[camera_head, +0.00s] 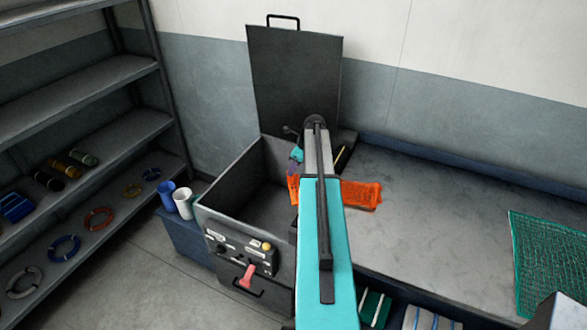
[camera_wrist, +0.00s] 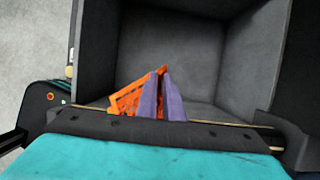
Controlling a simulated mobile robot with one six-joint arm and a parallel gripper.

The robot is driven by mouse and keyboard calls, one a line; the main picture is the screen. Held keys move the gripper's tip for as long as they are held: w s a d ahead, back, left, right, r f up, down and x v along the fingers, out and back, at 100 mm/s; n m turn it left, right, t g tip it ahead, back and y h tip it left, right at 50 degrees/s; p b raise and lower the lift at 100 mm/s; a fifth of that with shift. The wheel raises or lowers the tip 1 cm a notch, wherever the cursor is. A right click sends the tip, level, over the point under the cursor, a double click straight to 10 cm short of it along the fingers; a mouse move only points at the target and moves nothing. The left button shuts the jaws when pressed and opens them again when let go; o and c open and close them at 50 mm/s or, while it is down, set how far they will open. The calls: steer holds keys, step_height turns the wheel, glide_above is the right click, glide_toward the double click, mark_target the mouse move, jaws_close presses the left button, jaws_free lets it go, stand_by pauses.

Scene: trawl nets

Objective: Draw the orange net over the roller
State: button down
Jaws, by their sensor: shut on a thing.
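The orange net (camera_head: 361,193) lies on the left end of the grey bench, and part of it shows left of my arm at the box's edge. My arm hides its middle. My gripper (camera_head: 294,165) has purple fingers over the open dark box (camera_head: 222,222). In the wrist view, my gripper (camera_wrist: 163,92) is shut on a corner of the orange net (camera_wrist: 128,97), above the box's inside. I cannot make out the roller clearly; a thin yellowish strip (camera_head: 342,158) shows between box and bench, mostly hidden by my arm.
The box's dark lid (camera_head: 295,85) stands upright behind it. A control panel (camera_head: 238,248) with a red lever is on its front. A green net (camera_head: 548,262) lies on the bench's right side. White and blue cups stand left of the box. The bench's middle is clear.

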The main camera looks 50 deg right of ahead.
step_height(320, 180, down, 8)
steer(key=b, duration=0.3)
stand_by(0.7)
steer(key=c, duration=0.6)
jaws_free()
steer(key=shift+c, duration=0.2)
steer(key=shift+r, duration=0.1)
steer(key=r+p, duration=0.1)
steer(key=r, duration=0.1)
steer(key=r+g+p, duration=0.1)
steer(key=r+p, duration=0.1)
steer(key=s+r+g+p, duration=0.1)
steer(key=p, duration=0.1)
steer(key=shift+s+d+r+h, duration=0.1)
steer(key=shift+d+r+h, duration=0.1)
steer(key=shift+r+h, duration=0.15)
steer(key=shift+r, duration=0.1)
stand_by(0.4)
step_height(320, 180, up, 14)
steer(key=s+b, duration=0.2)
steer(key=b, duration=0.3)
steer(key=shift+d+f, duration=0.25)
steer(key=shift+d, duration=0.05)
